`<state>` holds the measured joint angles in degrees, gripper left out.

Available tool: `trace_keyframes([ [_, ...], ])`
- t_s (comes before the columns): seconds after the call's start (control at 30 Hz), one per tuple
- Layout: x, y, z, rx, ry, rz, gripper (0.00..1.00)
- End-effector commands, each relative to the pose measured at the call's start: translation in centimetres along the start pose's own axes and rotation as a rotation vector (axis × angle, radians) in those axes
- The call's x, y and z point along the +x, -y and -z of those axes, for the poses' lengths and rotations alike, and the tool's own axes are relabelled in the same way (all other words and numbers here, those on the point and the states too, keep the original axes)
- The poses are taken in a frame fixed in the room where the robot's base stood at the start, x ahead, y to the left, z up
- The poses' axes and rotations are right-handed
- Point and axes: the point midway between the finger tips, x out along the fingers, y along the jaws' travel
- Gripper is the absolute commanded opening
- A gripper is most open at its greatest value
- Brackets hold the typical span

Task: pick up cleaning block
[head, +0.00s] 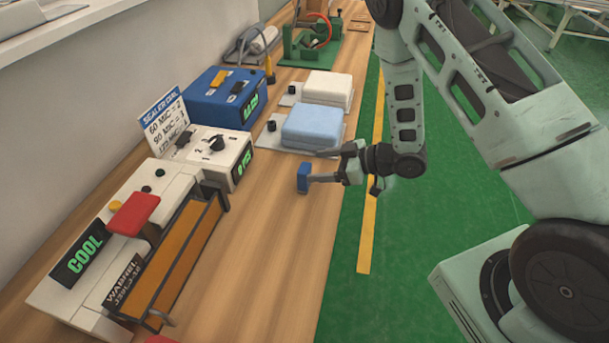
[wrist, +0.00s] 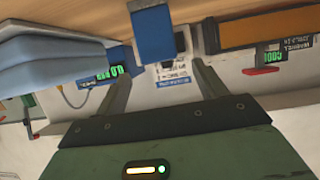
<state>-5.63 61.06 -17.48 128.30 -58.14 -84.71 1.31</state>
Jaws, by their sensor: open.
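The cleaning block appears to be a small blue block (head: 303,177) at the right part of the wooden bench, near its floor-side edge. In the wrist view the blue block (wrist: 154,36) shows at the top middle, in line with the gap between my fingers. My gripper (head: 317,167) is open, low over the bench, with its fingertips close to the block's right side. In the wrist view both fingers (wrist: 162,68) stand apart with nothing clamped between them. I cannot tell whether either finger touches the block.
Light blue (head: 312,124) and white (head: 328,88) mattress-like pads lie behind the block. A white dial box (head: 205,156), a blue box (head: 218,98) and a sealer with an orange strip (head: 175,262) stand left. The front bench (head: 275,260) is clear; green floor (head: 420,235) lies right.

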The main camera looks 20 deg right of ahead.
Motion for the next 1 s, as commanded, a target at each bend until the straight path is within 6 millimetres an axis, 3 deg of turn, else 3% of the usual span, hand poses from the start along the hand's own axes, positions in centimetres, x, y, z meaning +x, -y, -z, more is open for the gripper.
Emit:
trace_keyframes([
  [0.4, 4.9, 0.1, -0.2, 0.0, 0.0, 0.001, 0.71],
  [0.67, 5.3, 0.1, -0.4, 0.001, -0.001, 0.0, 0.71],
  [0.7, 5.3, 0.1, -0.4, 0.001, -0.001, 0.0, 0.68],
  [0.87, 5.3, 0.1, -0.4, 0.001, -0.001, 0.0, 0.24],
  [1.0, 5.3, 0.0, -0.3, 0.001, -0.001, 0.0, 0.21],
])
